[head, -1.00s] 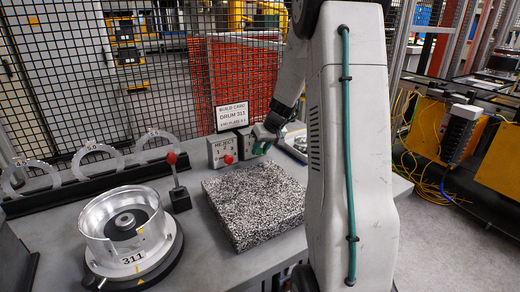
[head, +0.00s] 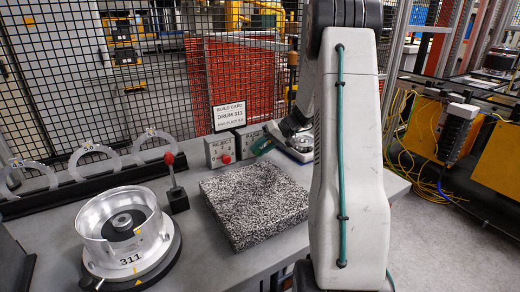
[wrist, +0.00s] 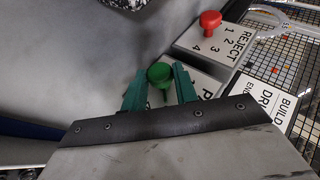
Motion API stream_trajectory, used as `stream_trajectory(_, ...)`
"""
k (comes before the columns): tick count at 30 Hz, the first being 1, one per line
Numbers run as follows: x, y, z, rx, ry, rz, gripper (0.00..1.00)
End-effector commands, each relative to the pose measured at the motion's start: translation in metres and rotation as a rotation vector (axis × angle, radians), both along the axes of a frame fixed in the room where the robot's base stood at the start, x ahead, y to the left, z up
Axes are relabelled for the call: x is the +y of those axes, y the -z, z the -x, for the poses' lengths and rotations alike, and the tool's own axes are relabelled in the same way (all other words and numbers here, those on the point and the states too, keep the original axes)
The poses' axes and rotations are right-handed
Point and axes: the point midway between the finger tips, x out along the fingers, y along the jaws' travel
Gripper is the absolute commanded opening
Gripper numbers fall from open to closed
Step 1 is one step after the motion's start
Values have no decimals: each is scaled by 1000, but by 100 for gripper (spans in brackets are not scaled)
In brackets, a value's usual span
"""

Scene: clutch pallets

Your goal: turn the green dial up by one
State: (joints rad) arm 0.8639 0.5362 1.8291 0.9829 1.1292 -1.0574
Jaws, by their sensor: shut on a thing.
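The green dial (wrist: 160,73) is a round knob between the teal fingers of my gripper (wrist: 159,80) in the wrist view. The fingers are shut on it, one on each side. Its box (wrist: 200,84) is pale, and my right finger and palm cover most of its lettering, so the dial's setting cannot be read. In the head view my gripper (head: 262,144) reaches in from the right, its fingers slanting down-left in front of the dial's box (head: 246,133). The dial itself is hidden there.
A red dial (head: 226,159) on a REJECT box (head: 218,147) stands just left. A build card (head: 228,118) reading DRUM 311 stands behind. A speckled block (head: 250,205) lies in front. A red-knobbed lever (head: 170,160) and a metal drum (head: 122,225) are further left.

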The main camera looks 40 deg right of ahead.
Motion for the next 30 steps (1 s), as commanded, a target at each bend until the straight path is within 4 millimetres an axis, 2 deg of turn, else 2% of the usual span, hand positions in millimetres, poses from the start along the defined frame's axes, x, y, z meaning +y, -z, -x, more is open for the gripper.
stream_trajectory(11, 0, 0, 0, 0, 0, -6, 6)
stream_trajectory(12, 0, 0, 0, 0, 0, -6, 32)
stream_trajectory(14, 0, 0, 0, 0, 0, -6, 48)
stream_trajectory(23, 0, -1, 1, 0, 0, -5, 49)
stream_trajectory(30, -18, -21, 17, -2, 2, -3, 49)
